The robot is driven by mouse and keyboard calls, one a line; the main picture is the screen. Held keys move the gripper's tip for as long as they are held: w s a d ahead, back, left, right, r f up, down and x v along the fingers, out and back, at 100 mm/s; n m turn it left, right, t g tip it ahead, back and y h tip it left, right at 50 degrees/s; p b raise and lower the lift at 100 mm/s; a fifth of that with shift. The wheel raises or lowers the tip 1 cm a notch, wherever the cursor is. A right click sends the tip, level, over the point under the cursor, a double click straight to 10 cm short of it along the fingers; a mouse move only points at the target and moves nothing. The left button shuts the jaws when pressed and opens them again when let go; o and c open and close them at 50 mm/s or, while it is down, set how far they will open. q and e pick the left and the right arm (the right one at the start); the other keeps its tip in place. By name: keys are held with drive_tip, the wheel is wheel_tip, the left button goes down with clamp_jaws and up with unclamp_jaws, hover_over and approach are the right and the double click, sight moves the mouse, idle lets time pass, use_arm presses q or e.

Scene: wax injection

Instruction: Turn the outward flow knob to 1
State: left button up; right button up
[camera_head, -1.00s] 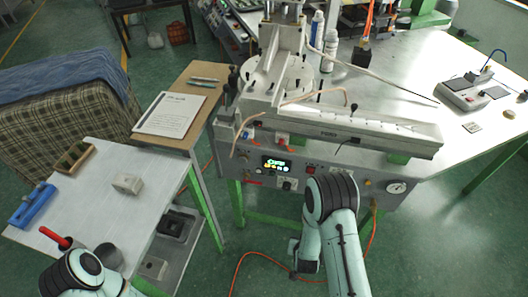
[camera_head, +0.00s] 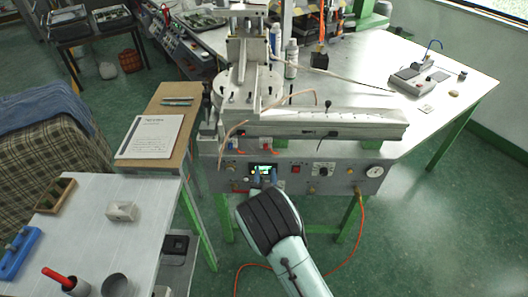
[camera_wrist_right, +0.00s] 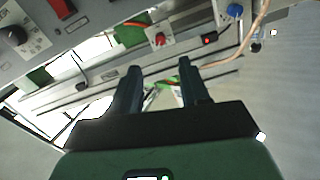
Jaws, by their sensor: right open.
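The wax machine's grey control panel (camera_head: 335,186) has a display (camera_head: 262,169), a red button (camera_head: 296,168) and several knobs, including a black one (camera_head: 324,171). Labels are too small to tell which is the outward flow knob. My right gripper (camera_head: 264,180) is open in front of the panel just below the display, partly hidden by its own wrist. In the right wrist view, my gripper's two fingers (camera_wrist_right: 160,85) are apart with no knob between them. A red knob (camera_wrist_right: 158,40), a blue knob (camera_wrist_right: 235,10) and a black knob (camera_wrist_right: 16,35) show beyond them. My left gripper is out of view.
The machine's metal body (camera_head: 310,123) overhangs the panel. A pressure gauge (camera_head: 375,172) sits at the panel's right end. An orange hose (camera_head: 361,215) hangs below it to the floor. A white side table (camera_head: 130,239) with a block and cups stands at left.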

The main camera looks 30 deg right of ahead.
sight(266, 149)
drive_tip(key=p+x, duration=0.2)
drive_tip(key=x, duration=0.8)
drive_tip(key=shift+a+r, duration=0.1)
drive_tip(key=shift+r, duration=0.05)
drive_tip(key=shift+w+d+p, duration=0.3)
drive_tip(key=shift+w, duration=0.15)
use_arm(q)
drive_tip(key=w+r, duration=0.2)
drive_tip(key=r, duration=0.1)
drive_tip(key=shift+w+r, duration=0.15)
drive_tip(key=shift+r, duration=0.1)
use_arm(e)
clamp_jaws()
